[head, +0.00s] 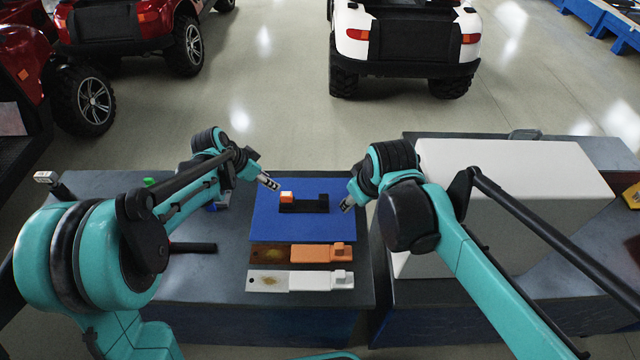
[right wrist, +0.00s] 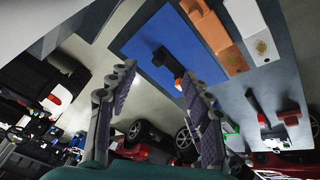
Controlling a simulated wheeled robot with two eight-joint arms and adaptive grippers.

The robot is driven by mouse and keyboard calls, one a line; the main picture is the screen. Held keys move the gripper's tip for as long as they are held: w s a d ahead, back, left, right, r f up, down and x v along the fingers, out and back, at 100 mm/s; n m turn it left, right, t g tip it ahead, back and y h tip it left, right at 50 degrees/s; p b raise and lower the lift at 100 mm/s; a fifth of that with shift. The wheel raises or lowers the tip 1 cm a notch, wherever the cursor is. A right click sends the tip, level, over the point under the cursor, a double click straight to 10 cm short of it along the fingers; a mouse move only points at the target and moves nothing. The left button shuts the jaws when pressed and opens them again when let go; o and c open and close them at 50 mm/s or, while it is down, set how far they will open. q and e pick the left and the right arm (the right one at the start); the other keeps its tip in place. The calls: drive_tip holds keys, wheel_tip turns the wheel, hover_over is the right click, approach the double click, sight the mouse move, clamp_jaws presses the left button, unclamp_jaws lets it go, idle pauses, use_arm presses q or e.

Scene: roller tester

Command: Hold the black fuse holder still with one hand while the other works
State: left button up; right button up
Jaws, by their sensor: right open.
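The black fuse holder (head: 312,207) lies on the blue mat (head: 335,232), with raised ends and an orange-and-white block (head: 287,197) at its left end. My left gripper (head: 268,182) is just left of and behind that block, apparently clear of it; its jaw opening is too small to judge. My right gripper (head: 347,204) is to the right of the holder's right end, apart from it. In the right wrist view its two fingers (right wrist: 158,74) are spread and empty, with the black holder (right wrist: 166,62) beyond them.
A black bar-shaped tool (head: 195,247) lies at left. A large white box (head: 515,170) stands right, behind my right arm. Parked vehicles (head: 405,40) stand beyond the table.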

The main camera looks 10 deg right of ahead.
drive_tip(key=w+a+f+n+g, duration=0.25)
drive_tip(key=w+f+n, duration=0.25)
drive_tip(key=w, duration=0.6)
drive_tip(key=n+g, duration=0.2)
drive_tip(key=n, duration=0.4)
hover_over(321, 196)
wheel_tip(321, 196, down, 11)
drive_tip(key=shift+f, duration=0.2)
wheel_tip(321, 196, down, 8)
drive_tip(key=shift+f, duration=0.1)
